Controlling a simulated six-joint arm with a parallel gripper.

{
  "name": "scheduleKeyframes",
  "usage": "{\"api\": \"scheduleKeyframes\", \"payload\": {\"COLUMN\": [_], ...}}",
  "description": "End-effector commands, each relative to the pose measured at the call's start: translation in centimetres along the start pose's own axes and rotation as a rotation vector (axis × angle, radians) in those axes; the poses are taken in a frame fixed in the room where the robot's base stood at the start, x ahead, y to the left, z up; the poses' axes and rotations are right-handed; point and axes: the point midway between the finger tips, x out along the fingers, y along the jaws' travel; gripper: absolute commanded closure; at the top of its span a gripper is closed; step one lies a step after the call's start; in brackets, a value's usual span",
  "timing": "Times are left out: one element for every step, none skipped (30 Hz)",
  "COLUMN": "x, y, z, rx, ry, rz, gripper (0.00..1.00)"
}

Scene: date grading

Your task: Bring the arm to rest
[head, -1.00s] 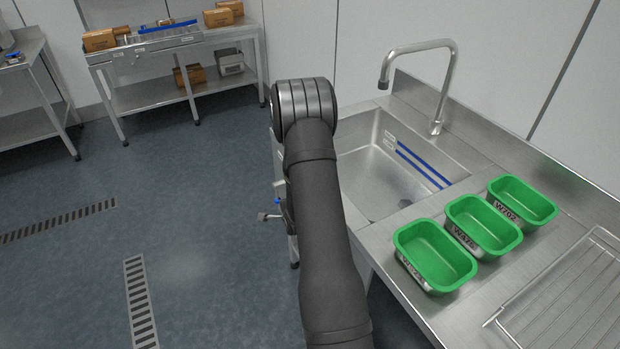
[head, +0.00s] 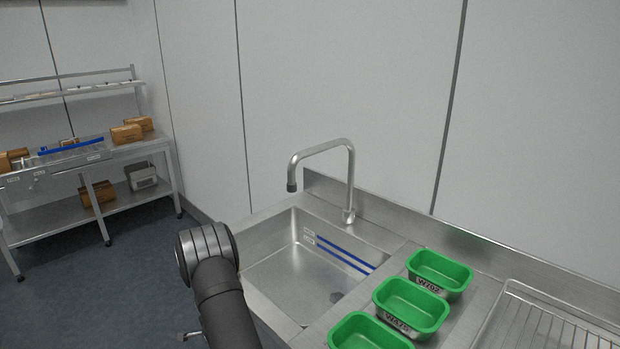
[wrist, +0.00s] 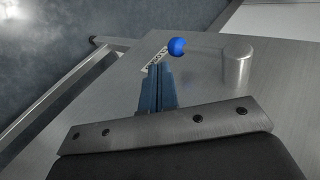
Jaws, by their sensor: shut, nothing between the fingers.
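My gripper (wrist: 160,70) shows in the wrist view as two narrow blue-grey fingers side by side, shut with nothing between them. They extend from a metal bracket with screws and point over a brushed steel surface (wrist: 205,75). A blue ball knob (wrist: 177,46) and a short steel cylinder (wrist: 238,66) appear beyond the fingertips. I cannot tell how far the fingers are from them. In the head view my arm (head: 215,285) rises at the lower left, beside the sink; my gripper is hidden there.
The sink (head: 275,275) has a tall tap (head: 348,180) behind it. Green tubs, one here (head: 440,270), another here (head: 412,305), stand right of it, by a wire rack (head: 545,325). A steel bench (head: 150,143) with boxes stands at the far left. Floor between is clear.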

Motion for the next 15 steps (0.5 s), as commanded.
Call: {"api": "scheduleKeyframes", "payload": {"x": [0.7,0.9,1.3,1.6,1.8,2.0,2.2,2.3,2.4,2.5,2.6,2.6,2.7,2.7,2.7], "y": [-0.3,-0.7,-1.0,-1.2,-1.3,-1.6,-1.7,-1.8,-1.9,-2.0,-2.1,-2.2,-2.2,-2.2,-2.2], "z": [0.0,0.0,0.0,0.0,0.0,0.0,0.0,0.0,0.0,0.0,-0.1,-0.1,-0.1,-0.1,-0.1], "rx": [-0.001,-0.001,-0.001,-0.001,-0.001,-0.001,-0.001,-0.001,-0.001,-0.001,-0.001,-0.001,-0.001,-0.001,-0.001], "ry": [0.0,0.0,0.0,0.0,0.0,-0.001,-0.001,-0.001,-0.001,-0.001,-0.001,-0.001,-0.001,-0.001,-0.001], "rz": [-0.001,-0.001,-0.002,-0.001,0.001,0.0,0.0,0.0,0.001,0.001,0.001,0.001,0.001,0.001,0.001], "gripper": [1.0,1.0,1.0,1.0,1.0,1.0,1.0,1.0,1.0,1.0,1.0,1.0,1.0,1.0,1.0]}}
